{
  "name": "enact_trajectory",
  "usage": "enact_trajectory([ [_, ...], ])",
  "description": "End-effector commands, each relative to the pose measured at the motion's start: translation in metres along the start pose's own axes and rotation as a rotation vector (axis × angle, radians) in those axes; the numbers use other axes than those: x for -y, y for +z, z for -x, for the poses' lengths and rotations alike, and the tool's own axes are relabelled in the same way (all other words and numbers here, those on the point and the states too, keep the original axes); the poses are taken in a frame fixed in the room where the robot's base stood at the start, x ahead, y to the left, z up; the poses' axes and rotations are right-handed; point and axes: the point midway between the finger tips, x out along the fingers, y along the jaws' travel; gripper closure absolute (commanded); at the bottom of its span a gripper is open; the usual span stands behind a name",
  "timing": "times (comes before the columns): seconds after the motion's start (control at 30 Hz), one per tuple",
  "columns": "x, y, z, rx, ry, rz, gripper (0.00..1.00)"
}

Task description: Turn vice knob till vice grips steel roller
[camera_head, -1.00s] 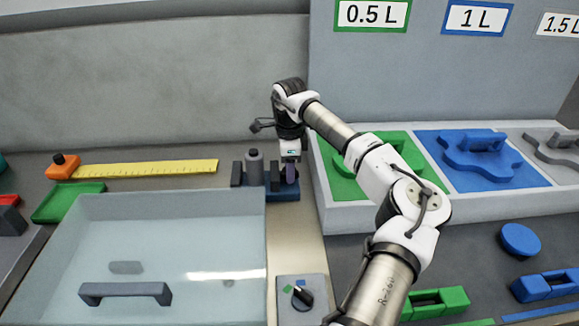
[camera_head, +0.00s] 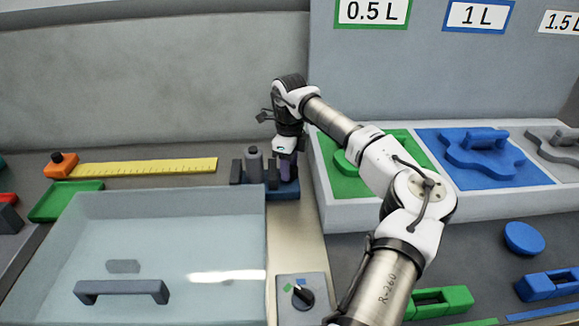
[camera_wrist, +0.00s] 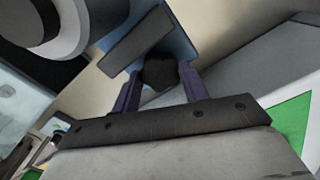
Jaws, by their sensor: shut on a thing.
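The vice has a blue base (camera_head: 285,191) and dark upright jaws, and stands at the middle of the counter. The grey steel roller (camera_head: 254,165) stands upright between the jaws. In the wrist view the roller (camera_wrist: 60,28) is at the upper left, beside a dark jaw plate (camera_wrist: 138,42). My gripper (camera_head: 287,172) is at the vice's right side, pointing down. Its two purplish fingers (camera_wrist: 160,84) are shut on the black vice knob (camera_wrist: 160,72), one on each side. In the head view the gripper hides the knob. Whether both jaws touch the roller cannot be told.
A clear lidded box with a grey handle (camera_head: 122,289) stands in front left. A yellow ruler (camera_head: 145,167) lies behind it. A rotary switch (camera_head: 302,297) is at the front. A white-edged tray with green and blue plates (camera_head: 484,158) stands close on the right.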

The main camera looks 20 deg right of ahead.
Motion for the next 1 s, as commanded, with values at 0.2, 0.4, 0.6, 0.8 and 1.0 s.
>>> enact_trajectory([
  [0.2, 0.0004, -0.0004, 0.0006, -0.001, -0.002, -0.085, 0.79],
  [0.4, 0.0004, -0.0003, 0.0008, 0.0, -0.001, -0.115, 0.79],
  [0.6, 0.0004, -0.0002, 0.0009, 0.0, -0.001, -0.119, 0.79],
  [0.8, 0.0004, -0.0002, 0.001, 0.0, -0.002, -0.118, 0.51],
  [1.0, 0.0003, -0.0002, 0.0006, 0.0, -0.001, -0.117, 0.35],
])
